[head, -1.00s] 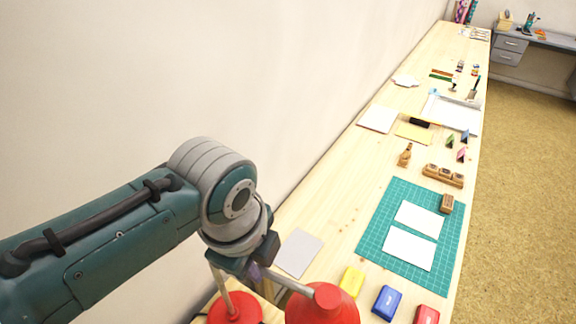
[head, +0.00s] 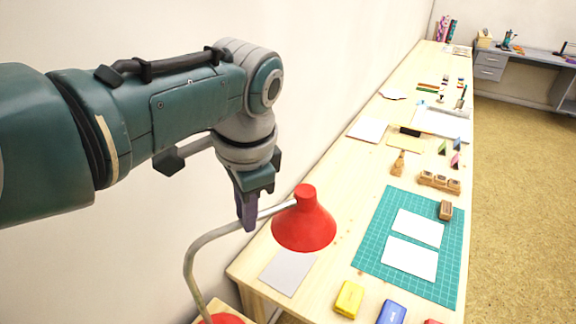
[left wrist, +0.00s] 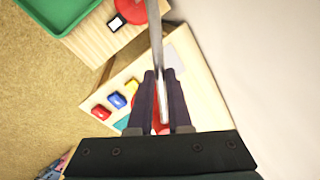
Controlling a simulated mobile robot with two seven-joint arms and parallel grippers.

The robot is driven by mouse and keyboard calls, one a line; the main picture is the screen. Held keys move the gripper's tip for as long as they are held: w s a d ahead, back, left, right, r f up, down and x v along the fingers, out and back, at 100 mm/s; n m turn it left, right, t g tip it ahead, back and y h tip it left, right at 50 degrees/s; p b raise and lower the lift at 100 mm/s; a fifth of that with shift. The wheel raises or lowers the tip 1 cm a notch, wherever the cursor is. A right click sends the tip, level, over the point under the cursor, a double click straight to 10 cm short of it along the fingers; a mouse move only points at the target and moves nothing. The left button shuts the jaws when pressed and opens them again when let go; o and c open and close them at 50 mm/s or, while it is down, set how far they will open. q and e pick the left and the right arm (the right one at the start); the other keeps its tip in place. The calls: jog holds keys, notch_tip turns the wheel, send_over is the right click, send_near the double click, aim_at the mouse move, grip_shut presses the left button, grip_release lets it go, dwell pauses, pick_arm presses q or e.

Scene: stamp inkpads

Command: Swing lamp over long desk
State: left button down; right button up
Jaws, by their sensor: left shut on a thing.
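The desk lamp has a red shade (head: 304,222), a bent grey metal arm (head: 196,254) and a red base (head: 222,318) at the bottom edge of the head view. My left gripper (head: 248,222) is shut on the lamp's arm just left of the shade. In the left wrist view the lamp arm (left wrist: 155,45) runs between the two fingers (left wrist: 161,100). The shade hangs over the near left end of the long desk (head: 335,215), above a grey sheet. My right gripper is out of view.
A green cutting mat (head: 372,240) with white cards lies on the desk. Yellow (head: 348,299) and blue (head: 391,313) inkpads sit at the near edge. Stamps (head: 440,182) and papers stand farther back. The wall (head: 330,80) runs close along the left side.

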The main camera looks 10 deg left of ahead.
pick_arm(q)
jog(key=shift+w+a+f+n+g+y+b, duration=0.1)
jog(key=shift+w+a+n+b, duration=0.45)
jog(key=shift+n+b, duration=0.35)
jog(key=shift+w+a+r+n+g+y+b, duration=0.1)
jog(key=shift+w+a+n+b, duration=0.45)
jog(key=shift+b, duration=0.55)
jog(key=shift+w+a+f+n+g+y+b, duration=0.1)
jog(key=shift+w+a+n+b, duration=0.25)
jog(key=shift+a+n+b, duration=0.45)
jog(key=shift+d, duration=0.2)
jog(key=c, duration=0.8)
grip_release()
jog(key=shift+c, duration=0.2)
